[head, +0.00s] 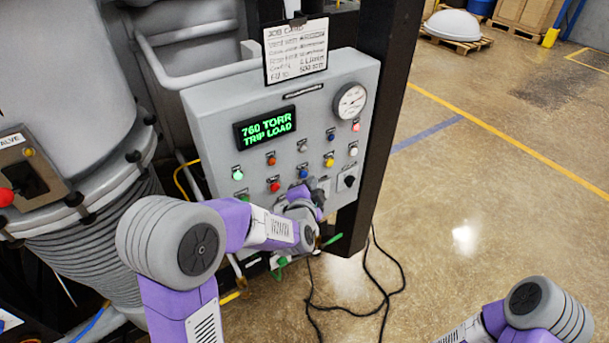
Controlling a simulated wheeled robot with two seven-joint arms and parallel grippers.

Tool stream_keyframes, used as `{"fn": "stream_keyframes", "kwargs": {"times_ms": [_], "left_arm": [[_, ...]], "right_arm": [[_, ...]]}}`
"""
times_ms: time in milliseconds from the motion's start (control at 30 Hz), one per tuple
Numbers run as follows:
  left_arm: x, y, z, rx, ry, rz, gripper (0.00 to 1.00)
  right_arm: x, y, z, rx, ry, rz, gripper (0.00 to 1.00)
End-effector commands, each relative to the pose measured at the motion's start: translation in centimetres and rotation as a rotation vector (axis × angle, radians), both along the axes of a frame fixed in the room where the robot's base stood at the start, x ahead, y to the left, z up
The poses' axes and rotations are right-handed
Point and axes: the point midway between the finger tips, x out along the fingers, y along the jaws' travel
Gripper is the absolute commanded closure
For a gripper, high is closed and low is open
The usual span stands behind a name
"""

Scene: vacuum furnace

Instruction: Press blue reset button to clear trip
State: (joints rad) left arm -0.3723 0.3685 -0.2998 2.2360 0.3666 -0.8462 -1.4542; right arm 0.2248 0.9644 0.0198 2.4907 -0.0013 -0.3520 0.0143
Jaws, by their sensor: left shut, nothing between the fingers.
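The blue button (304,173) shows on the grey control panel (215,115), in the lower middle of its rows of buttons. The green text on the panel's display (265,128) reads "760 TORR TRIP LOAD". My left gripper (312,188) is in front of the lower part of the panel, just below the blue button. It is shut and empty, and the button shows above it. I cannot tell whether it touches the panel. My left wrist hides part of the panel's lower edge. Of my right arm only links show at the lower right; its gripper is out of view.
Red (275,186), yellow (329,162) and other coloured buttons surround the blue one. A black selector switch (349,181) is at the right. A gauge (350,101) and a paper card (296,51) are above. Black cables (385,290) lie on the floor; the floor to the right is open.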

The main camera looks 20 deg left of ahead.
Motion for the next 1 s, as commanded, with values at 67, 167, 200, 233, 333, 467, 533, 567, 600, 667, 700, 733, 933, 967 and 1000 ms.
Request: {"fn": "stream_keyframes", "kwargs": {"times_ms": [67,167,200,233,333,467,533,567,600,667,700,733,933,967,1000], "left_arm": [[0.00,0.00,0.00,0.000,0.000,0.000,1.00],[0.00,0.00,0.00,0.000,0.000,0.000,1.00],[0.00,0.00,0.00,0.000,0.000,0.000,1.00],[0.00,0.00,0.00,0.000,0.000,0.000,1.00],[0.01,0.02,0.00,0.000,0.000,0.000,1.00],[0.18,0.25,-0.02,0.000,0.001,0.001,1.00],[0.34,0.44,-0.04,0.000,0.001,-0.001,1.00],[0.40,0.51,-0.04,0.000,0.001,-0.001,1.00],[0.47,0.59,-0.04,0.000,0.001,-0.001,1.00],[0.53,0.66,-0.02,0.000,0.001,-0.001,1.00],[0.54,0.67,-0.01,0.000,0.001,-0.001,1.00],[0.54,0.65,-0.02,0.000,0.001,-0.001,1.00],[0.53,0.66,-0.01,0.000,0.000,0.000,1.00],[0.54,0.68,-0.01,0.000,0.000,0.000,1.00],[0.55,0.69,-0.01,0.000,0.000,0.000,1.00]], "right_arm": [[0.00,0.00,0.00,0.000,0.000,0.000,1.00],[0.00,0.00,0.00,0.000,0.000,0.000,1.00],[0.00,0.00,0.00,0.000,0.000,0.000,1.00],[0.00,0.00,0.00,0.000,0.000,0.000,1.00],[0.00,0.00,0.00,0.000,0.000,0.000,1.00],[0.00,0.00,-0.02,0.000,0.000,0.000,1.00],[0.00,0.00,-0.03,0.000,0.000,0.000,1.00],[0.00,0.00,-0.04,0.000,0.000,0.000,1.00],[0.00,0.00,-0.04,0.000,0.000,0.000,1.00],[0.00,0.00,-0.04,0.000,0.000,0.000,1.00],[0.00,0.00,-0.04,0.000,0.000,0.000,1.00],[0.00,0.00,-0.04,0.000,0.000,0.000,1.00],[0.00,0.00,-0.04,0.000,0.000,0.000,1.00],[0.00,0.00,-0.04,0.000,0.000,0.000,1.00],[0.00,0.00,-0.04,0.000,0.000,0.000,1.00]]}}
